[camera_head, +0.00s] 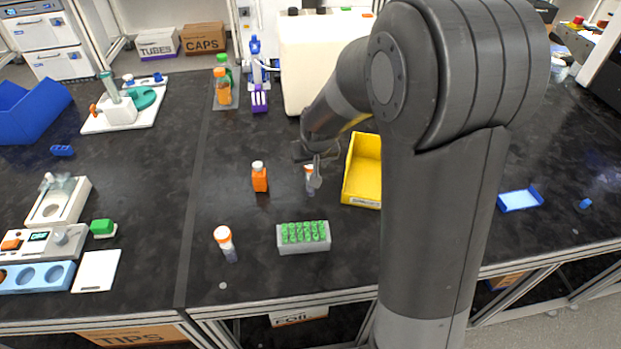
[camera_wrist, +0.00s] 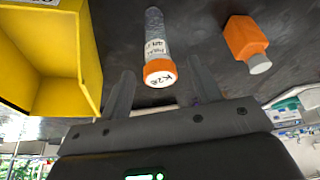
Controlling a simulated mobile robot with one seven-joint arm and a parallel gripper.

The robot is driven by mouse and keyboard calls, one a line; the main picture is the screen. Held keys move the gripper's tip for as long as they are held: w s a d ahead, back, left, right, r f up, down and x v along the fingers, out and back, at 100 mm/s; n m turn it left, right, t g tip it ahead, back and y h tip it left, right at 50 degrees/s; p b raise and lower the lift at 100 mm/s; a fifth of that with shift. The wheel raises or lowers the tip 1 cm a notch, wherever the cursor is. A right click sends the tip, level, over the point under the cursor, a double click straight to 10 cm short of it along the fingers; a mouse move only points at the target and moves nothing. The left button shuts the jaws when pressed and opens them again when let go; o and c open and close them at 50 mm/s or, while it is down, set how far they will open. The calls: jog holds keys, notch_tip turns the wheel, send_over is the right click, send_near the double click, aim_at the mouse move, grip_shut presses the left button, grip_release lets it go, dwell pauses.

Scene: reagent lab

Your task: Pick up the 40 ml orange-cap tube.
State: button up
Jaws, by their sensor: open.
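A clear tube with an orange cap (camera_wrist: 160,72) is in the middle of the wrist view, with writing on its white cap top and a label on its body. It also shows upright on the bench in the head view (camera_head: 309,184), partly hidden by my gripper. My gripper (camera_wrist: 161,66) is open, with one finger on each side of the tube in the wrist view. I see no clear contact, and how deep the tube lies between the fingers is hard to tell. A second, larger orange-cap tube (camera_head: 225,243) stands at the front left of it in the head view.
An orange bottle with a white cap (camera_head: 260,178) stands to the left of the tube. A yellow bin (camera_head: 363,172) is close on the right. A grey rack with green-capped tubes (camera_head: 304,246) is in front. Bare bench lies between them.

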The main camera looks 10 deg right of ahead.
jog(key=shift+w+f, duration=0.25)
jog(key=shift+f, duration=0.25)
jog(key=shift+c, duration=0.4)
grip_shut()
